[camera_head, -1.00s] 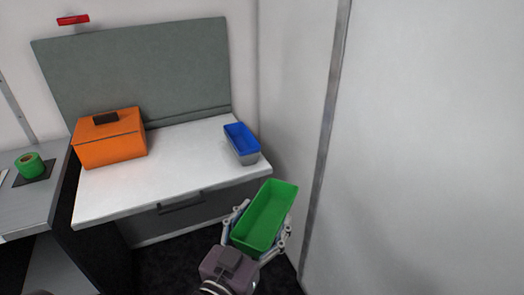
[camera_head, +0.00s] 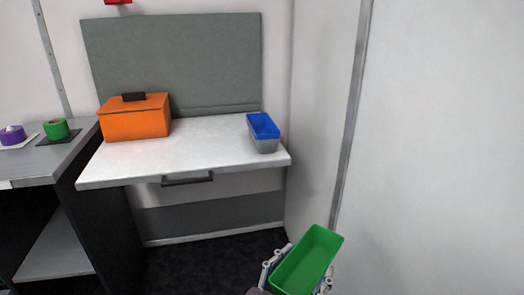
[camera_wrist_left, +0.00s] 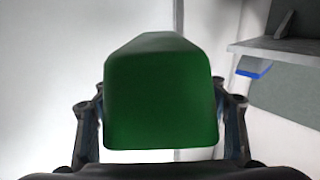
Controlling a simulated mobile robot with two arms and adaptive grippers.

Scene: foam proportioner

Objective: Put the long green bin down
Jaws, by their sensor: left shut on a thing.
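The long green bin (camera_head: 308,262) is at the lower right of the head view, in front of the white table and low beside the right wall. My left gripper (camera_head: 297,274) is shut on it, with a finger on each side. In the left wrist view the bin's green end (camera_wrist_left: 160,100) fills the middle, between the gripper fingers (camera_wrist_left: 160,130). The bin is held in the air, clear of the table. My right gripper is not in view.
A white table (camera_head: 190,150) carries an orange box (camera_head: 136,122) at left and a blue bin (camera_head: 263,125) on a grey one (camera_head: 266,145) at right. Between them the top is free. A grey counter (camera_head: 50,158) at left holds green tape (camera_head: 57,129) and purple tape (camera_head: 13,136).

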